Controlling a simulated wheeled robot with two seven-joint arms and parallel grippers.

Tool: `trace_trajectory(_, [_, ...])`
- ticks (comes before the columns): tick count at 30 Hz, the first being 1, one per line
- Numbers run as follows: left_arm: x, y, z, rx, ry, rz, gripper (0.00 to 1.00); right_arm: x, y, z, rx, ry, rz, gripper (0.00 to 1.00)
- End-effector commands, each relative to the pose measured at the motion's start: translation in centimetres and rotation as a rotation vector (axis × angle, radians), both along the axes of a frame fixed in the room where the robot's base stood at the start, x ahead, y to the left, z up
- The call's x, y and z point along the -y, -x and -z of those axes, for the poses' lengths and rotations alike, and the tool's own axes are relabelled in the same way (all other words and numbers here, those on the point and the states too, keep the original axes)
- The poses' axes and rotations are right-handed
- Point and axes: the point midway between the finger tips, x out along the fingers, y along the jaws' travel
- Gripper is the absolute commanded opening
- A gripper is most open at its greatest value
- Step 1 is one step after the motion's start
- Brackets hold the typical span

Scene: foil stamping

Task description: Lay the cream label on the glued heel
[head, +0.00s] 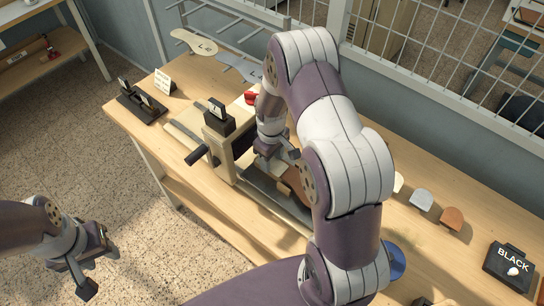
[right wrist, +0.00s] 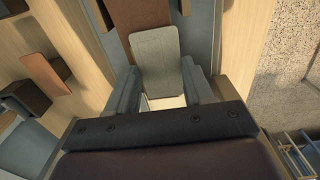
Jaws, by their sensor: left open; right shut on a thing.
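My right gripper (right wrist: 160,95) is shut on a pale label with rounded corners (right wrist: 157,50), which I take for the cream label. It looks grey in shade, with a bright cream patch between the fingers. In the right wrist view its far end overlaps a brown leather piece (right wrist: 140,14); I cannot tell whether they touch. The leather also shows in the head view (head: 293,180), partly behind my right arm, beside the press. The glue is not discernible. In the head view my right gripper (head: 276,160) is low beside the press. My left gripper (head: 101,272) is open and empty above the floor.
The press (head: 222,145) with a black handle stands left of my right gripper. Along the bench to the right are a cream piece (head: 398,182), a grey piece (head: 422,200), a brown piece (head: 452,218) and a box marked BLACK (head: 510,265). A wire mesh stands behind.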

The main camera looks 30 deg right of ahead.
Motion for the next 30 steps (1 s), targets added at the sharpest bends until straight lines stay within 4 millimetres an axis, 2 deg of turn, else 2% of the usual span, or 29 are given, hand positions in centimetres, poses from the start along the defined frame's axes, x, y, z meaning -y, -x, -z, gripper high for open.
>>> trace_trajectory(10, [0.0, 0.0, 0.0, 0.000, 0.000, 0.000, 0.43, 0.0, 0.0, 0.2, 0.000, 0.000, 0.000, 0.24])
trace_trajectory(11, [0.0, 0.0, 0.0, 0.000, 0.000, 0.000, 0.43, 0.0, 0.0, 0.2, 0.000, 0.000, 0.000, 0.55])
trace_trajectory(13, [0.0, 0.0, 0.0, 0.000, 0.000, 0.000, 0.43, 0.0, 0.0, 0.2, 0.000, 0.000, 0.000, 0.77])
trace_trajectory(14, [0.0, 0.0, 0.0, 0.000, 0.000, 0.000, 0.43, 0.0, 0.0, 0.2, 0.000, 0.000, 0.000, 0.81])
trace_trajectory(23, [0.0, 0.0, 0.2, 0.000, 0.000, 0.000, 0.43, 0.0, 0.0, -0.1, 0.001, 0.001, 0.000, 0.81])
trace_trajectory(26, [0.0, 0.0, 0.7, 0.000, 0.000, 0.000, 0.43, 0.0, -0.1, -1.4, 0.004, 0.001, 0.000, 0.81])
trace_trajectory(30, [0.0, 0.0, 1.8, 0.000, 0.000, 0.000, 0.43, -0.1, -0.1, -5.0, 0.007, 0.001, 0.000, 0.81])
